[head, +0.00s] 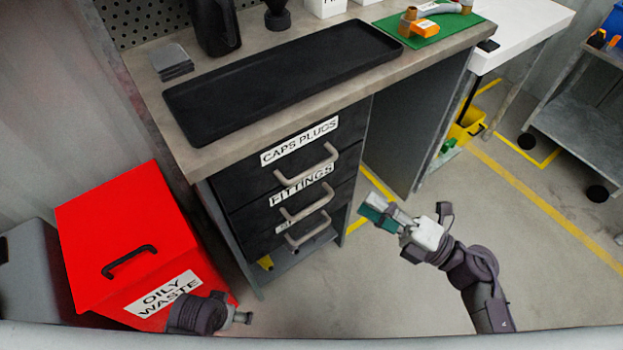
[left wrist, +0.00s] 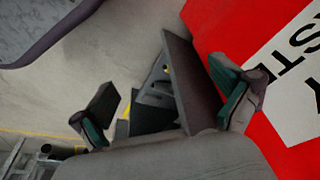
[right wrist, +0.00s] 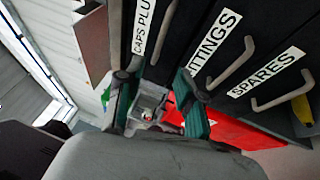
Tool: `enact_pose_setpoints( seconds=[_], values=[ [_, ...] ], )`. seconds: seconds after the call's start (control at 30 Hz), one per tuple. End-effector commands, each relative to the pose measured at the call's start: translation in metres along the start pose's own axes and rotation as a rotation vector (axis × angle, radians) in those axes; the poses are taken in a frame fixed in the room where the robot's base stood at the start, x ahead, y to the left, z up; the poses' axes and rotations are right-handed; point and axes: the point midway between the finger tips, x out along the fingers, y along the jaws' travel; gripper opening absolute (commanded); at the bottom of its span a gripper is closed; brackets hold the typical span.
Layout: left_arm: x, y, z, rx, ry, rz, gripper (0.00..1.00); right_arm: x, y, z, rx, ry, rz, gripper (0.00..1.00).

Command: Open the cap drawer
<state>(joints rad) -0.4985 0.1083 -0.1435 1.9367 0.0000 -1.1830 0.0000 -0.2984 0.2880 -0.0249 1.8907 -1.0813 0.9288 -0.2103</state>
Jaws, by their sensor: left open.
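The cap drawer (head: 265,165) is the top drawer of the dark cabinet, labelled CAPS PLUGS, and looks closed. Its grey bar handle (head: 308,168) also shows in the right wrist view (right wrist: 163,32). My right gripper (head: 378,213) is in front of the cabinet, to the right of the handles and apart from them. In the right wrist view its fingers (right wrist: 156,100) are spread, with no drawer handle between them. My left gripper (head: 243,317) is low beside the red bin, mostly hidden in the head view. In the left wrist view its fingers (left wrist: 168,112) are open and empty.
Below are the FITTINGS drawer (head: 250,213) and the SPARES drawer (right wrist: 275,75), both looking closed. The red oily waste bin (head: 120,235) stands left of the cabinet. A black tray (head: 285,75) lies on the worktop.

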Motion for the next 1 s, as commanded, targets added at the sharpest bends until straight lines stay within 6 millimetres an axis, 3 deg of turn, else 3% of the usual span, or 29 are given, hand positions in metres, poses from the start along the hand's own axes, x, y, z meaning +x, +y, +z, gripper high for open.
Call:
enact_pose_setpoints(
  seconds=[0.17,0.6,0.8,1.0],
  values=[
    [0.002,0.0,0.001,0.0,-0.004,0.0,1.0,0.023,0.003,0.0,-0.002,0.001,0.005,0.37],
    [0.014,0.001,0.007,0.002,-0.011,0.001,1.0,0.112,0.003,0.0,0.002,0.0,0.006,0.37],
    [0.015,0.001,0.008,0.002,-0.011,0.001,1.0,0.132,0.002,0.001,0.002,-0.002,0.003,0.37],
    [0.015,0.001,0.007,0.002,-0.01,0.001,1.0,0.137,0.002,0.001,0.002,-0.001,0.002,0.37]
  ],
)
